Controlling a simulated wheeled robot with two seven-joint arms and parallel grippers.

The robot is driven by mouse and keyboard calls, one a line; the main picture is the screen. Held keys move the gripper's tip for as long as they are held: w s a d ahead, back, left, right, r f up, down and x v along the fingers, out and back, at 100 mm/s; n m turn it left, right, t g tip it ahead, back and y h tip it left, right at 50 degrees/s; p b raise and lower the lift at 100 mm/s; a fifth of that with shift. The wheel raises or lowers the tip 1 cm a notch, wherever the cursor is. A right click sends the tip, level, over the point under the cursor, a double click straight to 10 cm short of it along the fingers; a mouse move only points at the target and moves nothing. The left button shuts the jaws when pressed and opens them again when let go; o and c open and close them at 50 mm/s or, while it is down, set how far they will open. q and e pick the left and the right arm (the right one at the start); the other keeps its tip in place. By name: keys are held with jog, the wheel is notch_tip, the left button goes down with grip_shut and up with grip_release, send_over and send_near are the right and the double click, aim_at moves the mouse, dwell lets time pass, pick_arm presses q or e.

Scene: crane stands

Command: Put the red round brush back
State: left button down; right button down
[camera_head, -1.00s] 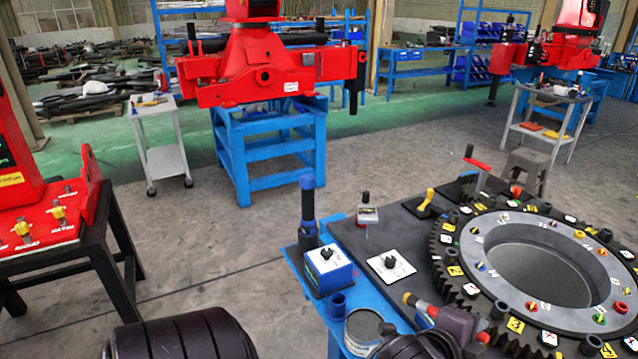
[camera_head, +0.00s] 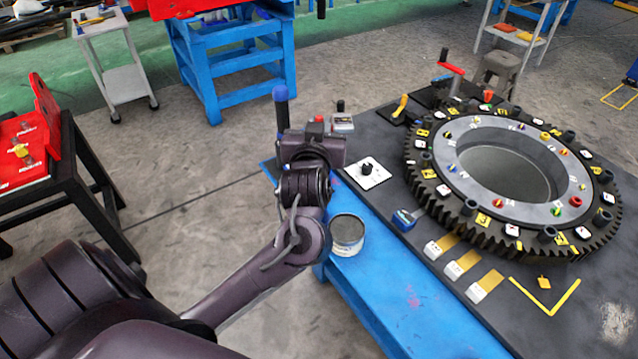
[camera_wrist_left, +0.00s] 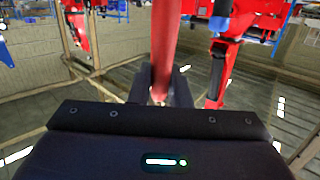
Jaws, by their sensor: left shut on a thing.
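In the left wrist view a long red shaft (camera_wrist_left: 164,45), which looks like the handle of the red round brush, rises between the two dark fingers of my left gripper (camera_wrist_left: 163,88). The gripper is shut on it. The brush's other end is hidden by the gripper body. My right gripper is not in view.
A black cylinder with a blue top (camera_head: 282,112) stands just behind my gripper. A round tin (camera_head: 347,235) is close to my forearm. A white plate with a black knob (camera_head: 367,172) and a large toothed ring (camera_head: 510,180) are to the right.

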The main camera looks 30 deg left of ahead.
pick_arm(q)
notch_tip(320, 180, down, 13)
jog(key=shift+f+p, duration=0.1)
jog(key=shift+p, duration=0.7)
jog(key=shift+f, duration=0.4)
jog(key=c, duration=1.4)
grip_release()
jog(key=shift+o, duration=0.2)
jog(key=shift+r, duration=0.2)
jog(key=b+v, duration=0.2)
jog(key=v, duration=1)
jog(key=shift+b, duration=0.35)
